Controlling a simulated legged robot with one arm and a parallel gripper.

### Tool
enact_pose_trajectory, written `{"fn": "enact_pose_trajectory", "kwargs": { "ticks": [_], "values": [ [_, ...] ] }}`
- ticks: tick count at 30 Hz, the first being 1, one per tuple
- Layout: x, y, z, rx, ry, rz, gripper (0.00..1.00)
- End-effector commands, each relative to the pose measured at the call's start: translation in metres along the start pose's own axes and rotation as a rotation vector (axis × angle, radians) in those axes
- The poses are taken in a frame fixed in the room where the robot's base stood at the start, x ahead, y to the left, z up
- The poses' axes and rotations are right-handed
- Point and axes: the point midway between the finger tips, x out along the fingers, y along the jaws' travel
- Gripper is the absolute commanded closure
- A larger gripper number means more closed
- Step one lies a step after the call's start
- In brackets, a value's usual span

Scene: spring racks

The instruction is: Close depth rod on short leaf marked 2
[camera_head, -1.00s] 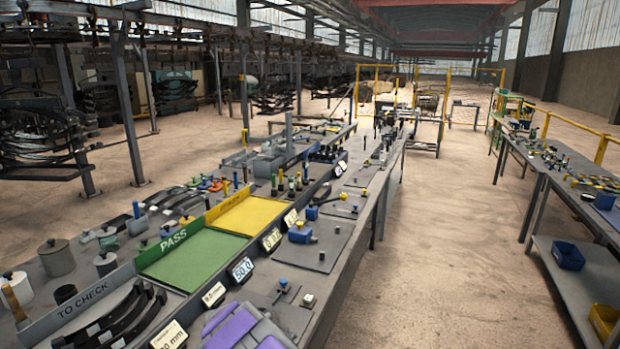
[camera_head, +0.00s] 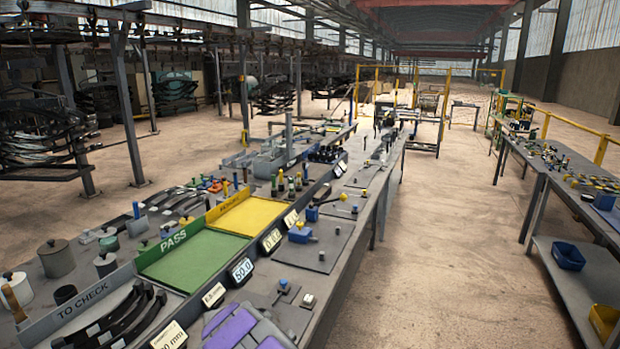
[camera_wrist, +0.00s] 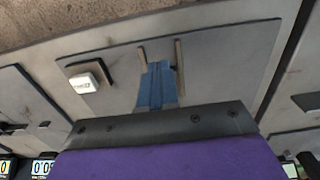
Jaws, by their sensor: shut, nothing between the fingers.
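My gripper (camera_wrist: 159,84) shows in the wrist view as narrow blue fingers close together in front of a dark plate and purple body. It is shut and empty over a grey plate (camera_wrist: 225,62). My purple arm part is at the bottom of the head view. Several dark curved leaves (camera_head: 128,318) with pale labels lie in the TO CHECK tray (camera_head: 85,298). I cannot read a 2 on any of them. A blue gauge-like block (camera_head: 300,233) sits on a grey plate to the right. I cannot tell which thing is the depth rod.
The green PASS tray (camera_head: 190,258) and the yellow tray (camera_head: 245,218) look empty. Small displays (camera_head: 243,269) line the divider. A white-faced block (camera_wrist: 86,82) sits near my gripper in the wrist view. Grey weights (camera_head: 56,257) stand at left. The aisle to the right is clear.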

Motion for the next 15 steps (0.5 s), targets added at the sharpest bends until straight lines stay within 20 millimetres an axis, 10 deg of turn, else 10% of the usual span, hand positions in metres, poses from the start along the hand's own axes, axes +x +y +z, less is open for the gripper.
{"fn": "enact_pose_trajectory", "kwargs": {
  "ticks": [15],
  "values": [
    [0.008, -0.0002, -0.0002, 0.0, 0.0, -0.001, 1.0]
  ]
}}
